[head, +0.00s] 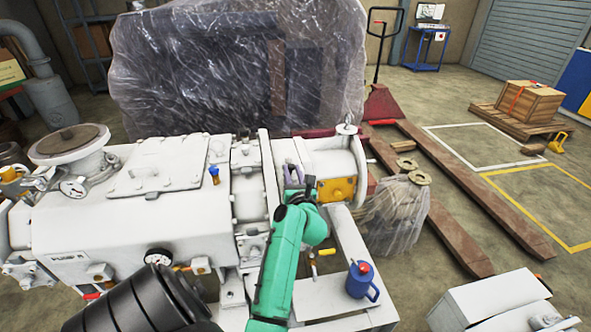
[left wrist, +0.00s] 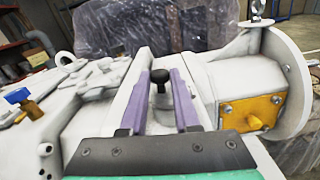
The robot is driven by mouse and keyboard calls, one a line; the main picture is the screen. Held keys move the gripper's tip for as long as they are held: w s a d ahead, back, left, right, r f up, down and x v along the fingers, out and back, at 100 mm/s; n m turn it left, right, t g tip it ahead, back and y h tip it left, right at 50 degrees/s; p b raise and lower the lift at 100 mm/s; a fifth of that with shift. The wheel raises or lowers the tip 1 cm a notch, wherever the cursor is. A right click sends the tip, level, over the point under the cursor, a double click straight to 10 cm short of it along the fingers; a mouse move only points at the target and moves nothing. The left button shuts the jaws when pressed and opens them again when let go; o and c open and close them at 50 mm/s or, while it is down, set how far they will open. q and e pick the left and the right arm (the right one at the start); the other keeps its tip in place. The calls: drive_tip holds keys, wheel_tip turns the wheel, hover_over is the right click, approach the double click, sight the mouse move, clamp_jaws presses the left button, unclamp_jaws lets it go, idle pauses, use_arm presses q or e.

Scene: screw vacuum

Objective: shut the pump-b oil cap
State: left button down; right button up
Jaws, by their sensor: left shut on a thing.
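The grey-white pump (head: 190,215) fills the left and middle of the head view. My left gripper (head: 293,174), on a green arm, reaches its top near the flange at the right end. In the left wrist view, its two purple fingers lie on either side of a black round knob (left wrist: 158,78) on a short stem, which looks like the oil cap. The fingers are shut on it. In the head view the knob is too small or hidden to make out. How far the cap is closed cannot be told. My right gripper is not in view.
A blue-handled brass fitting (head: 214,173) stands on the pump, left of my gripper. An orange plate (head: 337,189) is on the end housing. A blue jug (head: 362,281) stands on the frame at right. A plastic-wrapped load (head: 235,70) stands behind.

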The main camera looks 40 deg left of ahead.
use_arm(q)
drive_tip(key=shift+s+a+f+n, duration=0.15)
drive_tip(key=shift+f+n, duration=0.2)
drive_tip(key=shift+n, duration=0.35)
drive_tip(key=c, duration=0.7)
unclamp_jaws()
drive_tip(key=shift+o, duration=0.2)
drive_tip(key=shift+r, duration=0.15)
drive_tip(key=shift+r, duration=0.35)
wheel_tip(320, 180, up, 19)
drive_tip(key=p, duration=0.2)
drive_tip(key=shift+p, duration=0.35)
